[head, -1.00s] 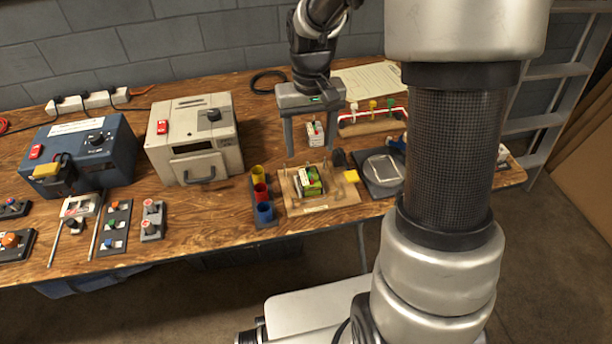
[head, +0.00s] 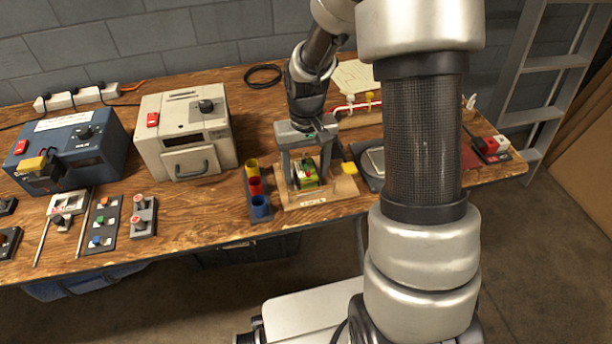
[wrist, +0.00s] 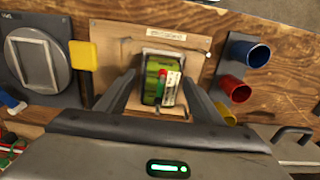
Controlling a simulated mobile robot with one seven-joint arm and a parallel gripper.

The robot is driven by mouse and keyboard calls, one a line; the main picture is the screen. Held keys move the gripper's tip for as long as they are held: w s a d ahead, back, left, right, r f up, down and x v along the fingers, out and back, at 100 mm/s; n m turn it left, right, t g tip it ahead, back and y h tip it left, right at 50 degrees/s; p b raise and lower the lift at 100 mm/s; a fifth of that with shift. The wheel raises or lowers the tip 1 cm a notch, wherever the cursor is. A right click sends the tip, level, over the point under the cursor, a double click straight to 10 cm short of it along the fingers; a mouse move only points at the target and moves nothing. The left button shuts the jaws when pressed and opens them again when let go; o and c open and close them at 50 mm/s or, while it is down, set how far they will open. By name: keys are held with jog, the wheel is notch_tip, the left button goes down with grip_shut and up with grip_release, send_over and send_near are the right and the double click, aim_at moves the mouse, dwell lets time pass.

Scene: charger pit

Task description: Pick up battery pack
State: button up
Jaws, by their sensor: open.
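The battery pack (head: 306,173) is green with a red and white part on top. It sits on a wooden board (head: 320,198) on the bench. In the wrist view the pack (wrist: 152,82) lies between my two open fingers, with a visible gap on each side. My gripper (head: 306,180) is above the board, pointing down, with its fingers on either side of the pack. The wrist view shows both fingers of my gripper (wrist: 160,88) apart. The fingers hide part of the pack in the head view.
Yellow, red and blue cups (head: 256,190) stand just left of the board. A yellow block (head: 349,168) is at its right edge, near a dark plate (head: 370,170). A beige box (head: 185,138) and a blue box (head: 70,150) stand farther left.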

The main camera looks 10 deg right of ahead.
jog(key=shift+r, duration=0.15)
grip_shut()
